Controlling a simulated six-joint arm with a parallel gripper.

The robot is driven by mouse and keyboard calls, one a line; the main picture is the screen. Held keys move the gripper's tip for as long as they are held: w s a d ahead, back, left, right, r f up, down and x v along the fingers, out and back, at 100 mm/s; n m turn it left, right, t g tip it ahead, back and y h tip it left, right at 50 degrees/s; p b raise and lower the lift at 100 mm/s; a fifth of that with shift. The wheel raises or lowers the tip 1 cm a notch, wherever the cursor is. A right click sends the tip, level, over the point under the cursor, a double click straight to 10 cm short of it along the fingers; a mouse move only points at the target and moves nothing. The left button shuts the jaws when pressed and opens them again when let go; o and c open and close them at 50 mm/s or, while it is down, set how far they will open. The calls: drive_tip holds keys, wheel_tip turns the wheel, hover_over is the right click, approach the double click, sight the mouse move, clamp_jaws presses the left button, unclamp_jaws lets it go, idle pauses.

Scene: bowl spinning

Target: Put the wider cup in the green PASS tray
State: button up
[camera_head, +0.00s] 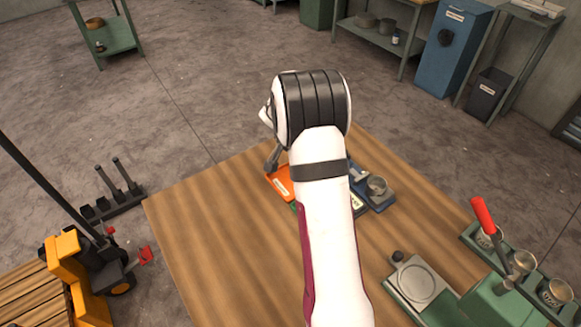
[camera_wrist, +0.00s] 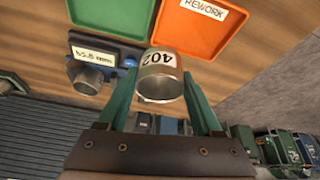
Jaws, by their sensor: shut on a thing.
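My gripper (camera_wrist: 160,84) is shut on a metal cup (camera_wrist: 159,72) with a dark number on its side; a green finger lies on each side of it. In the head view my arm hides this cup, and only part of my gripper (camera_head: 272,160) shows. The green tray (camera_wrist: 108,14) is at the upper left of the wrist view, its label not visible. Another metal cup (camera_wrist: 88,77) is at the blue gauge (camera_wrist: 110,50), whose display seems to read 65.8 mm. That cup also shows in the head view (camera_head: 377,185).
An orange REWORK tray (camera_wrist: 200,30) lies beside the green tray. It shows left of my arm in the head view (camera_head: 282,183). A green fixture with a red lever (camera_head: 484,215) and several metal cups stands at the right. The table's left part (camera_head: 215,240) is clear.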

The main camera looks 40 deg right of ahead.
drive_tip(key=s+d+r, duration=0.3)
drive_tip(key=s, duration=0.2)
drive_tip(key=shift+s+a+f+m+g+y, duration=0.1)
drive_tip(key=shift+s+a+f+m+g, duration=0.4)
drive_tip(key=shift+a+f+m, duration=0.75)
drive_tip(key=shift+s+a+f+m+g+y, duration=0.2)
drive_tip(key=shift+s+a+f+m, duration=0.5)
drive_tip(key=shift+f, duration=1.1)
drive_tip(key=shift+s+a+f+m+g, duration=0.5)
drive_tip(key=shift+a+f+m, duration=0.5)
drive_tip(key=shift+f, duration=0.5)
drive_tip(key=shift+d+f, duration=0.1)
drive_tip(key=shift+f, duration=0.15)
drive_tip(key=o, duration=1.4)
drive_tip(key=shift+r, duration=0.1)
wheel_tip(320, 180, up, 8)
